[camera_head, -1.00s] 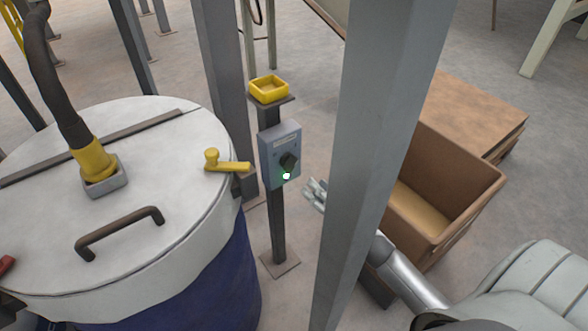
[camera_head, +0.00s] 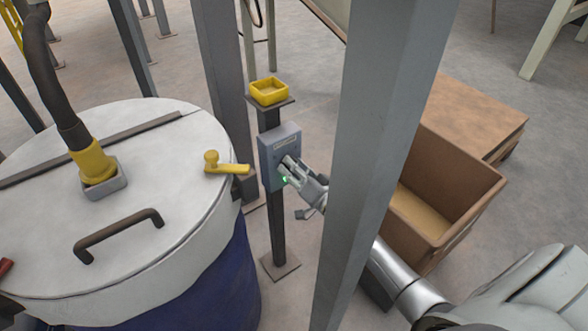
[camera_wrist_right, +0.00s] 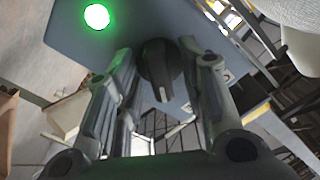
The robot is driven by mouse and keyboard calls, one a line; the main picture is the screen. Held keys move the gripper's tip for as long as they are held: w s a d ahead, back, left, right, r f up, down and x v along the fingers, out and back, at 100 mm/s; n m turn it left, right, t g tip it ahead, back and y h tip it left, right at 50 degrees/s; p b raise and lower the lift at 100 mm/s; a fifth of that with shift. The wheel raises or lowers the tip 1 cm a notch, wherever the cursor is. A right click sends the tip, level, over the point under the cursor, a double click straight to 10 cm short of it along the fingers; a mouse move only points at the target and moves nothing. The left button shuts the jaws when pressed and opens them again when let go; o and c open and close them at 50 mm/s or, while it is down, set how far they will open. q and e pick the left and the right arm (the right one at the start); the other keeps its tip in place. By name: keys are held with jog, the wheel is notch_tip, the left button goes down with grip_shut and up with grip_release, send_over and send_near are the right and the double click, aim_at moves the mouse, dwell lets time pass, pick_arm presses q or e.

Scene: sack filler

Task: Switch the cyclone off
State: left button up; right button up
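The grey-blue switch box (camera_head: 268,150) is mounted on a dark post. Its black rotary knob (camera_wrist_right: 160,68) has a pale pointer mark at its lower end in the wrist view. A green lamp (camera_wrist_right: 97,16) glows on the box; it also shows in the head view, beside my fingers. My right gripper (camera_head: 287,170) is at the front of the box and hides the knob in the head view. In the wrist view the fingers are open on either side of the knob, with gaps showing. My left gripper is not in view.
A grey steel column (camera_head: 375,150) stands in front of my right forearm. A white-lidded blue drum (camera_head: 150,235) with a yellow lever (camera_head: 228,168) is left of the post. A yellow tray (camera_head: 269,92) tops the post. A brown open box (camera_head: 460,205) lies right.

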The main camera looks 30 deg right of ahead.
grip_shut()
jog(key=shift+n, duration=8)
grip_release()
